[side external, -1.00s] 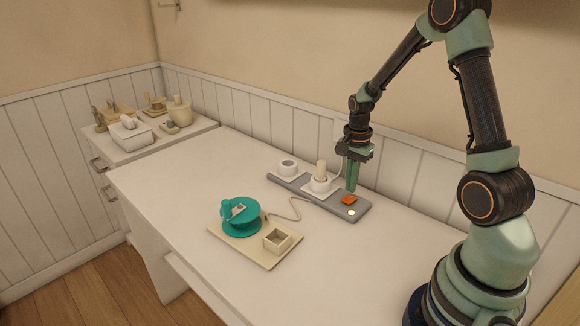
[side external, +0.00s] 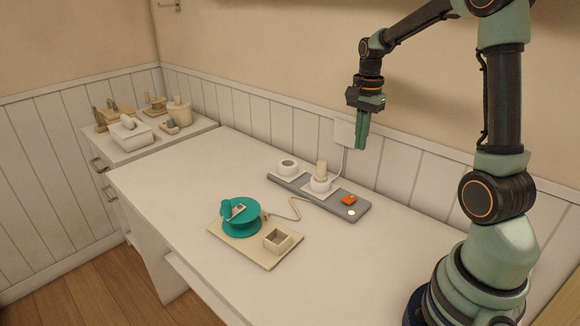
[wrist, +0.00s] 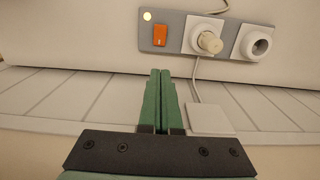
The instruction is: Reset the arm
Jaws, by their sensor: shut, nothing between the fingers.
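My gripper (side external: 362,142) hangs in the air, fingers down, above the back of the white desk and in front of the panelled wall. Its green fingers are together with nothing between them; they also show in the wrist view (wrist: 160,75). Below it lies a grey power strip (side external: 333,203) with an orange switch (side external: 349,199) and a lit round light (side external: 351,212). A cream plug (side external: 321,171) stands in one socket, and another socket (side external: 288,167) is empty. My gripper touches none of these.
A beige board (side external: 267,257) carries a teal round device (side external: 241,222) and a small square holder (side external: 277,240). A cord joins it to the strip. A wall plate (side external: 345,130) is behind my gripper. The desk's left part is clear. A side cabinet (side external: 150,141) holds several items.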

